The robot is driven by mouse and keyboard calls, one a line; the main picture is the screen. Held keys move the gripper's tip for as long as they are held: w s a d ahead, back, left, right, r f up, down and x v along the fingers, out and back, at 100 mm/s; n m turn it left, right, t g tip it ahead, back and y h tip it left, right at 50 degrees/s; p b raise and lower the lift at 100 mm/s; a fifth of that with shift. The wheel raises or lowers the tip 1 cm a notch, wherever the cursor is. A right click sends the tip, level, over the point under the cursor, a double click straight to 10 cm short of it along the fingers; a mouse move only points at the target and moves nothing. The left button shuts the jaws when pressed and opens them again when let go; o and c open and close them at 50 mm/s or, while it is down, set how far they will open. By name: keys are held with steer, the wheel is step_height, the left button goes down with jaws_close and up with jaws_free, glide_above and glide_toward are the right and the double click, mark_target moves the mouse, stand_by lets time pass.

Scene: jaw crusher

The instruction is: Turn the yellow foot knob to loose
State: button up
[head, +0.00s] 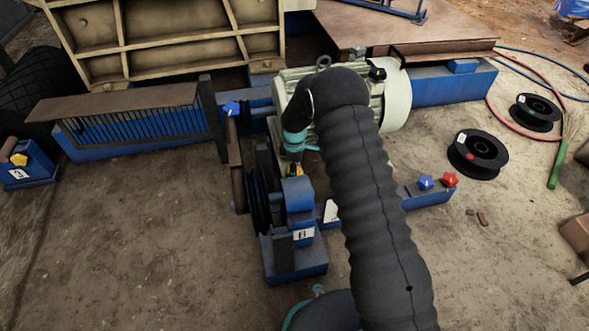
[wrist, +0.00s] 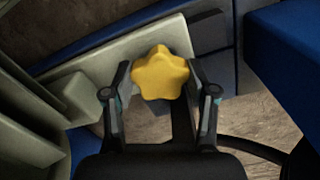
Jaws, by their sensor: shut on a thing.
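The yellow foot knob (wrist: 160,74) is star-shaped and shows in the wrist view between the two fingers of my gripper (wrist: 161,84). The fingers are shut on it, one on its left side and one on its right. In the head view a small yellow patch of the knob (head: 296,169) shows just below my wrist, beside the motor's foot. My arm hides much of the motor, and my gripper is mostly hidden there. I cannot tell from these frames how far the knob is turned.
The pale green motor (head: 397,100) stands behind my arm. Blue (head: 425,182) and red (head: 450,180) star knobs sit on a blue rail at right. A blue block (head: 297,194) and black belts (head: 258,196) are close below my wrist. Black spools (head: 475,154) lie on the open ground.

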steer(key=shift+d+f, duration=0.1)
steer(key=shift+d, duration=0.05)
steer(key=o, duration=1.2)
steer(key=shift+c, duration=0.2)
steer(key=shift+r, duration=0.4)
step_height(320, 180, up, 11)
steer(key=shift+r, duration=0.15)
